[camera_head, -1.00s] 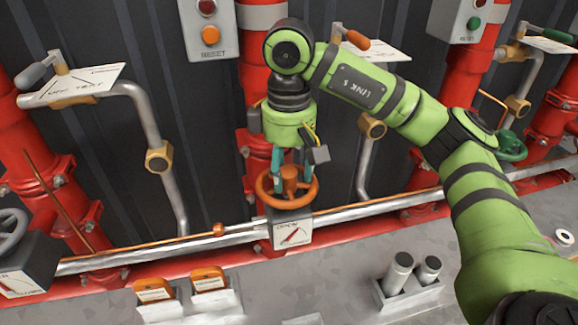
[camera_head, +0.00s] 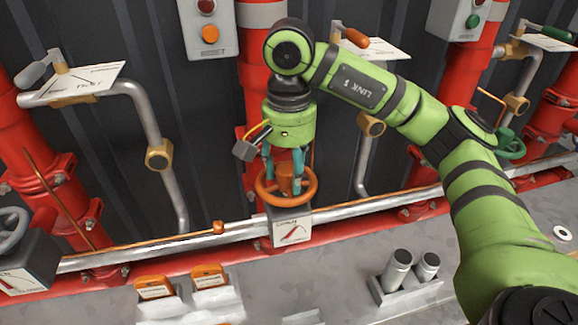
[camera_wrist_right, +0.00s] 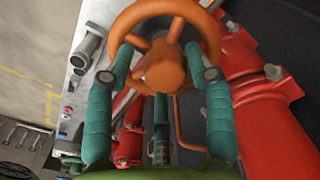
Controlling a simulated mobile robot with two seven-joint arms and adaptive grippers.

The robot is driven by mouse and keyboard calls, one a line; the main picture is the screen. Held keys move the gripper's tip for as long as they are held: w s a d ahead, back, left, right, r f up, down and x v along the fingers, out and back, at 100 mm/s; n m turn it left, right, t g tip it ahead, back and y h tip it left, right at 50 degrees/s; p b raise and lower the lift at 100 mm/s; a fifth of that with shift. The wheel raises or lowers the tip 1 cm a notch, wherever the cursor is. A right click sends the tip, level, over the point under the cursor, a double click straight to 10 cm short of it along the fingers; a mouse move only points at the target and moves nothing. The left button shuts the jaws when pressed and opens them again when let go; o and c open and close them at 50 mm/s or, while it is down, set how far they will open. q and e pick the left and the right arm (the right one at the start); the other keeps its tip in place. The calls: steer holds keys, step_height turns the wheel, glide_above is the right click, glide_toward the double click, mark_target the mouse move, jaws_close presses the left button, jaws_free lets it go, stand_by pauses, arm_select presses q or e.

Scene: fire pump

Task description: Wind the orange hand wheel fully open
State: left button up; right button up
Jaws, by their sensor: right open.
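The orange hand wheel (camera_head: 306,193) sits on a grey box with a white dial face (camera_head: 291,231) bearing a red pointer. My right gripper (camera_head: 284,165) points down at the wheel from above. The fingers are open and reach to the wheel's inside, one on each side of the hub. I cannot tell whether they touch the rim or spokes. My left gripper is not in view.
A grey hand wheel (camera_head: 12,228) is at far left and a green one (camera_head: 510,145) at right. Red pipes (camera_head: 50,170) stand behind. A silver horizontal pipe (camera_head: 170,247) runs across. Orange-topped blocks (camera_head: 210,276) and grey cylinders (camera_head: 399,266) stand on the grey surface in front.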

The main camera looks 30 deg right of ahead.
steer(key=m, duration=0.3)
steer(key=shift+a+m, duration=0.1)
steer(key=shift+m, duration=0.3)
steer(key=m, duration=0.4)
steer(key=shift+m, duration=0.3)
steer(key=shift+a+f, duration=0.1)
jaws_close()
steer(key=n, duration=0.5)
steer(key=shift+f, duration=0.2)
steer(key=shift+s+n, duration=0.1)
steer(key=shift+n, duration=1.5)
steer(key=n, duration=0.8)
steer(key=shift+b, duration=0.3)
